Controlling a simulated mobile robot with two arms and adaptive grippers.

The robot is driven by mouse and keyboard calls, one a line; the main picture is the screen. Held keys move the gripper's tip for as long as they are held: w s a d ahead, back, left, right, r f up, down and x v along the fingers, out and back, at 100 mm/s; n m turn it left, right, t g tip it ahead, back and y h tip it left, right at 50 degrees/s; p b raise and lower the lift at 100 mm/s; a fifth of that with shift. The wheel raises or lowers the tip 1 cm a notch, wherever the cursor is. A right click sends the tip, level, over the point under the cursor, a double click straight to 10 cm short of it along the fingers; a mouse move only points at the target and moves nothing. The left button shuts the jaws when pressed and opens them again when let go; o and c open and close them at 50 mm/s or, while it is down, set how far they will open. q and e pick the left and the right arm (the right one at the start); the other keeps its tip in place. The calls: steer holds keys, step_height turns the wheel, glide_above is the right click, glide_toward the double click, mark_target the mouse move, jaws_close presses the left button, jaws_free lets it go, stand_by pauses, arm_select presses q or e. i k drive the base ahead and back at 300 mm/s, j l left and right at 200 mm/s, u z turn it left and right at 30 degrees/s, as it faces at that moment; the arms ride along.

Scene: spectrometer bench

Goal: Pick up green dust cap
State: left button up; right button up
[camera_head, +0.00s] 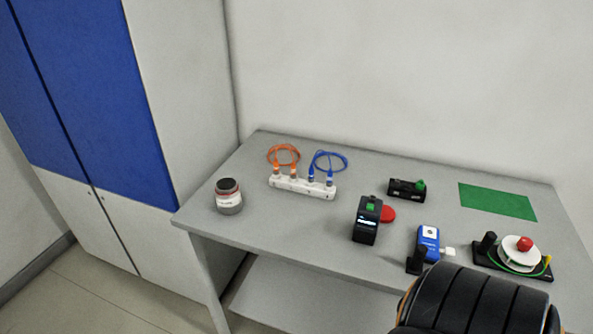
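Two small green pieces show in the head view, and I cannot tell for certain which is the green dust cap. One green piece (371,206) sits on top of the upright black device (366,228) near the middle of the table. The other green piece (421,185) is at the right end of a low black block (402,190) farther back. Neither of my grippers is in view. A dark rounded link of my own arm covers the lower right and hides part of the table's front edge.
A red disc (388,214) lies beside the black device. A blue device (428,238), a white reel (518,253) on a black base, and a green mat (497,201) are at right. A white strip (302,187) with orange and blue cables and a grey jar (228,197) are at left.

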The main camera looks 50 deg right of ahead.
mark_target(420, 184)
steer(key=z, duration=2.35)
steer(key=l+u, duration=0.2)
steer(key=l, duration=0.35)
steer(key=i+l+u, duration=0.2)
steer(key=l, duration=0.35)
steer(key=k+l+u, duration=0.2)
steer(key=l, duration=0.35)
steer(key=l+u, duration=0.2)
steer(key=l, duration=0.4)
steer(key=k+l+u, duration=0.1)
steer(key=l+u, duration=0.15)
steer(key=l, duration=0.25)
steer(key=k+l+u, duration=0.2)
steer(key=l, duration=0.35)
steer(key=i, duration=0.05)
